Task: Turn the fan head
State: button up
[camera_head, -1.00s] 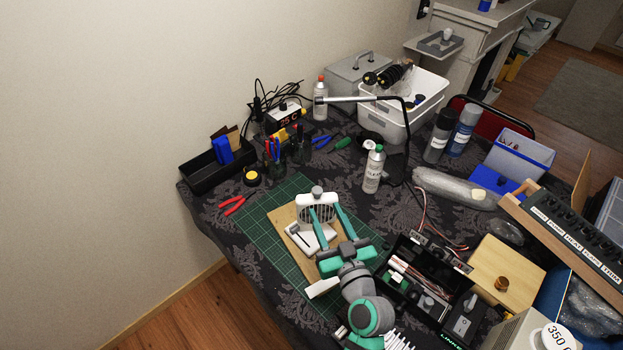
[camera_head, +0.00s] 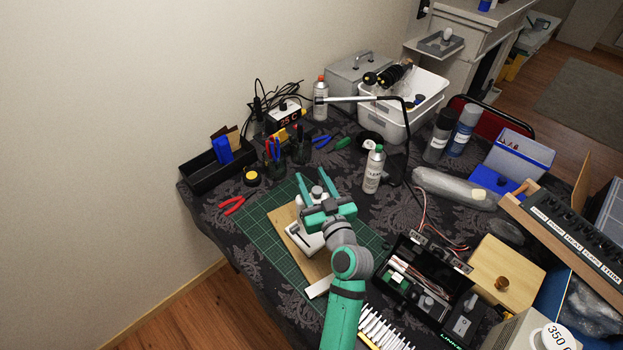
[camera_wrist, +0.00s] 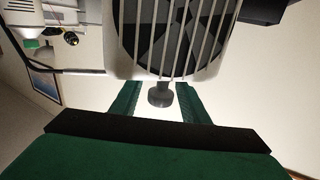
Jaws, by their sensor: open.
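The small fan's white head (camera_head: 300,201) stands above its base on a wooden board, mostly hidden behind my gripper in the head view. A grey knob (camera_head: 317,191) sits on the head. The white base (camera_head: 297,240) carries a dark lever. My gripper (camera_head: 313,178) is open, its teal fingers one on each side of the knob. In the wrist view the grilled fan head (camera_wrist: 165,38) fills the top, with the grey knob (camera_wrist: 160,96) between my open fingers (camera_wrist: 158,88). I see a gap on both sides of the knob.
The fan's wooden board (camera_head: 284,220) lies on a green cutting mat (camera_head: 255,232). A white-labelled bottle (camera_head: 373,172) stands behind right. An open black case (camera_head: 420,270) lies to the right. Red pliers (camera_head: 232,205) and a black tray (camera_head: 200,173) are left.

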jog(key=shift+w, duration=0.2)
grip_shut()
jog(key=shift+a+f+n+y, duration=0.1)
jog(key=shift+n+y, duration=0.2)
jog(key=shift+y, duration=0.3)
jog(key=shift+s+a+n+g+y, duration=0.15)
jog(key=shift+a+n+g+y, duration=0.1)
jog(key=shift+n+g+y, duration=0.45)
jog(key=shift+s+a+n+g+y, duration=0.1)
jog(key=shift+a+n+g+y, duration=0.15)
jog(key=shift+n+y, duration=0.45)
